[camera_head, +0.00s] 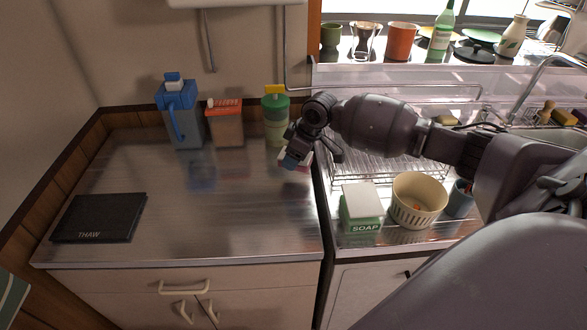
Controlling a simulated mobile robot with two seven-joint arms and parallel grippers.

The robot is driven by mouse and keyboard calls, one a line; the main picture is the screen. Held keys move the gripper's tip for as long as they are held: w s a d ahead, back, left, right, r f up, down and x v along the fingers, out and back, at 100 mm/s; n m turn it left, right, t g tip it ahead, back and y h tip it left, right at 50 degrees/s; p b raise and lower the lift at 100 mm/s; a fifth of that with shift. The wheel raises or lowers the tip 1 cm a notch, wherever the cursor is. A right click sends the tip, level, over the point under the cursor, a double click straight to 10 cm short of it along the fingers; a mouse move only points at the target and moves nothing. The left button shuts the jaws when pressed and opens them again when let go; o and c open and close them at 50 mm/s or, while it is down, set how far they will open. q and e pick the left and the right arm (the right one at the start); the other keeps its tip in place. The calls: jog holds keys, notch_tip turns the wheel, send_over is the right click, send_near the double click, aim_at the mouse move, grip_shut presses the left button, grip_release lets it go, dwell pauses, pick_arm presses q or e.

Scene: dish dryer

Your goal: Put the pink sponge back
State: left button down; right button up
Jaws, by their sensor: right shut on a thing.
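My right gripper (297,158) reaches in from the right and hangs over the steel counter near the seam with the dish rack. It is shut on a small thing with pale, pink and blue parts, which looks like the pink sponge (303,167). The gripper covers most of it, and I cannot tell whether it touches the counter. My left gripper is not in view.
A green bottle with a yellow top (276,120) stands just left of the gripper, beside an orange-lidded container (225,124) and a blue jug (179,116). A soap box (361,209) and cream basket (418,200) stand right. The left counter is mostly clear around a black board (98,217).

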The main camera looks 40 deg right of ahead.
aim_at(294, 177)
notch_tip(294, 177, down, 5)
jog(key=shift+r+b, duration=0.2)
jog(key=shift+b, duration=0.2)
jog(key=shift+f, duration=0.25)
jog(key=shift+r, duration=0.1)
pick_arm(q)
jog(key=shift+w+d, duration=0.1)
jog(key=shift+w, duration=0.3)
